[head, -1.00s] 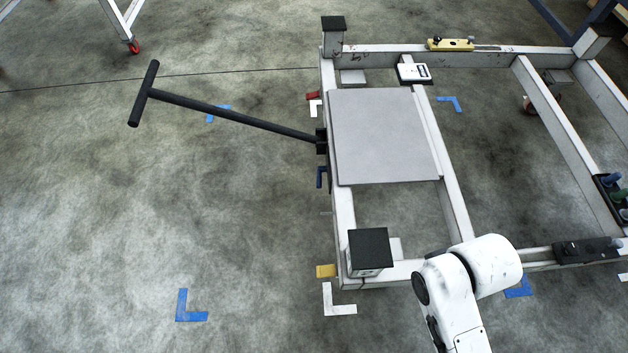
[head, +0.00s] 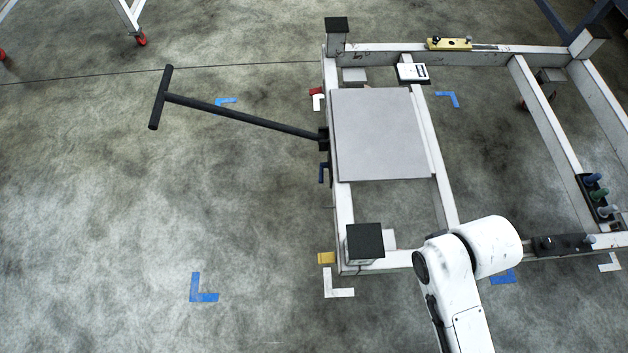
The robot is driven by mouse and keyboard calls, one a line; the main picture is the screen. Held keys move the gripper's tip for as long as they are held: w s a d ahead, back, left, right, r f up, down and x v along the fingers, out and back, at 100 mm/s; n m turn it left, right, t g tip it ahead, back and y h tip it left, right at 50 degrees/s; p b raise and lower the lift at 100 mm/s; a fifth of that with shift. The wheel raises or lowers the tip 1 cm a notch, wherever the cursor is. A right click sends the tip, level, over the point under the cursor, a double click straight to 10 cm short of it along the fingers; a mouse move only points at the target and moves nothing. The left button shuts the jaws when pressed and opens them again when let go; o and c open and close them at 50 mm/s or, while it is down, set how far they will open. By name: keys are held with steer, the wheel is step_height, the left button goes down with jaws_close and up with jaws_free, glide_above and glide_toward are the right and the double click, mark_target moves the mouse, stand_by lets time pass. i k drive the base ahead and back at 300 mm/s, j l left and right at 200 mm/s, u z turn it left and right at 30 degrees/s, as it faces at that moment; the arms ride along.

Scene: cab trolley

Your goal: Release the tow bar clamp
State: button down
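The tow bar (head: 245,117) is a dark rod with a T-shaped handle at its left end. Its right end meets a dark bracket (head: 323,139) on the left side of the white trolley frame (head: 343,205). My white arm shows at the bottom right, over the frame's near edge. My gripper is not in view.
A grey plate (head: 380,135) lies on the frame. Black-capped posts (head: 364,241) stand at its corners. A yellow latch (head: 449,43) sits on the far rail, and a dark holder with coloured knobs (head: 597,197) on the right.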

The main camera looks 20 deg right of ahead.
mark_target(324, 165)
steer(key=i+j+z, duration=0.1)
steer(key=i+j, duration=0.35)
steer(key=j, duration=0.2)
steer(key=i+j+z, duration=0.15)
steer(key=j, duration=0.2)
steer(key=i+j+z, duration=0.1)
steer(key=i+j, duration=0.15)
steer(key=j, duration=0.15)
steer(key=i+j, duration=0.2)
steer(key=j, duration=0.15)
steer(key=i+j+z, duration=0.15)
steer(key=j, duration=0.25)
steer(key=i+j, duration=0.2)
steer(key=j, duration=0.2)
steer(key=i+j+z, duration=0.15)
steer(key=j, duration=0.25)
